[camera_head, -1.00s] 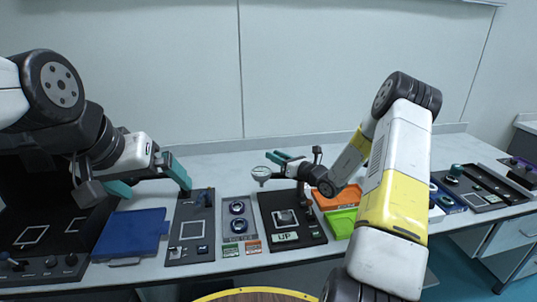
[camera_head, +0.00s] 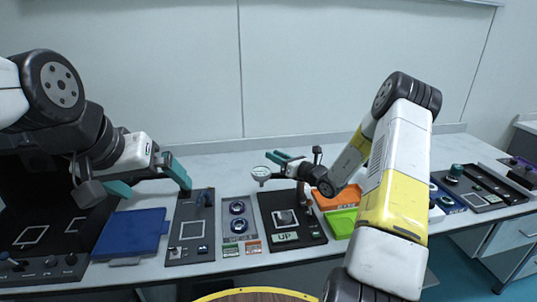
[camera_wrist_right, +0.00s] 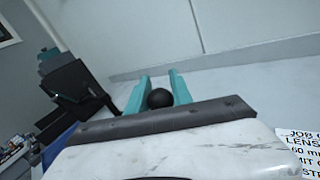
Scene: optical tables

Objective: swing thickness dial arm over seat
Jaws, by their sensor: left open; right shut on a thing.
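The thickness dial (camera_head: 261,173) is a small pale round gauge. It stands above the back left edge of the black panel (camera_head: 268,238) marked UP. The seat (camera_head: 285,217) is a small light square fitting on that panel; the dial is behind and left of it, not over it. My right gripper (camera_head: 281,162) is at the dial arm, beside the dial. In the right wrist view its teal fingers are shut on a black ball knob (camera_wrist_right: 159,98). The dial's link to the knob is hidden. My left gripper (camera_head: 156,190) is open and empty above the blue tray.
The blue tray (camera_head: 130,232) and a dark panel (camera_head: 191,250) lie to the left. A grey panel with two round holders (camera_head: 238,207) adjoins the UP panel. Orange (camera_head: 325,197) and green (camera_head: 340,222) trays lie right of it, partly behind my right arm. The table behind is clear.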

